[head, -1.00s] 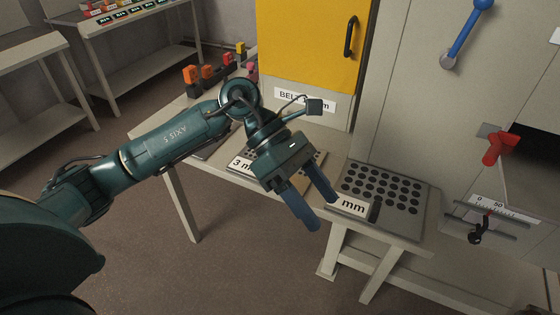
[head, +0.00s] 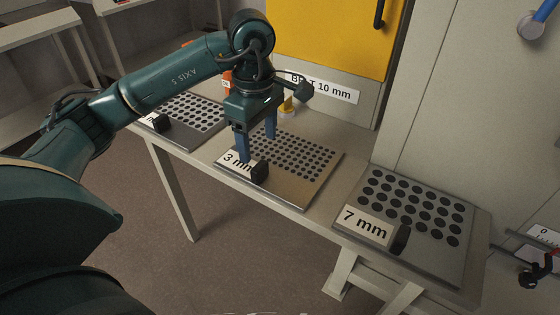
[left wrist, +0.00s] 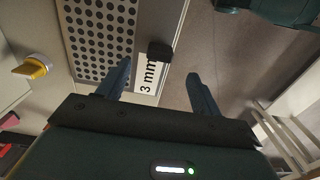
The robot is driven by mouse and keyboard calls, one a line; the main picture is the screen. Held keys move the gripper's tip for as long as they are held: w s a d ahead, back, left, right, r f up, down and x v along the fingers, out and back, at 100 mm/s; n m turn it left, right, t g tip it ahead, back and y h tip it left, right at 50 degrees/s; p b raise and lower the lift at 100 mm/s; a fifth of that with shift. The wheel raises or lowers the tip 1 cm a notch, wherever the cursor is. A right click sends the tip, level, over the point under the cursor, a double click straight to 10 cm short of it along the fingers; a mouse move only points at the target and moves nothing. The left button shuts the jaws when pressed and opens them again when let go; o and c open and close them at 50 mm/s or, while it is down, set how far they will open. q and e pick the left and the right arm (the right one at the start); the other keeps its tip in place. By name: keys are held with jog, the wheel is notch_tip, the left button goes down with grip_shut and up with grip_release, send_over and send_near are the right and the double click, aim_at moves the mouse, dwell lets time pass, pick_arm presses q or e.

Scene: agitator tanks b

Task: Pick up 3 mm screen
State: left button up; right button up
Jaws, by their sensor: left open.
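The 3 mm screen (head: 300,164) is a flat perforated plate lying on the table, with a white "3 mm" label and a black handle block (head: 260,171) at its front edge. My left gripper (head: 257,150) is open and empty, fingers pointing down, above the label end of the screen. In the left wrist view the screen (left wrist: 97,32) lies beyond the fingers, and the black handle (left wrist: 160,51) shows ahead of the gap between the open fingertips (left wrist: 160,73). My right gripper is not in view.
A 7 mm screen (head: 418,207) lies to the right on the table, and another screen (head: 190,108) lies to the left. A yellow door panel (head: 330,38) and grey cabinet stand behind. A yellow-topped knob (left wrist: 32,68) stands beside the screen.

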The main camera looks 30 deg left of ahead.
aim_at(260, 165)
pick_arm(q)
notch_tip(260, 165, down, 8)
jog(key=shift+a+f, duration=0.1)
jog(key=c, duration=1.3)
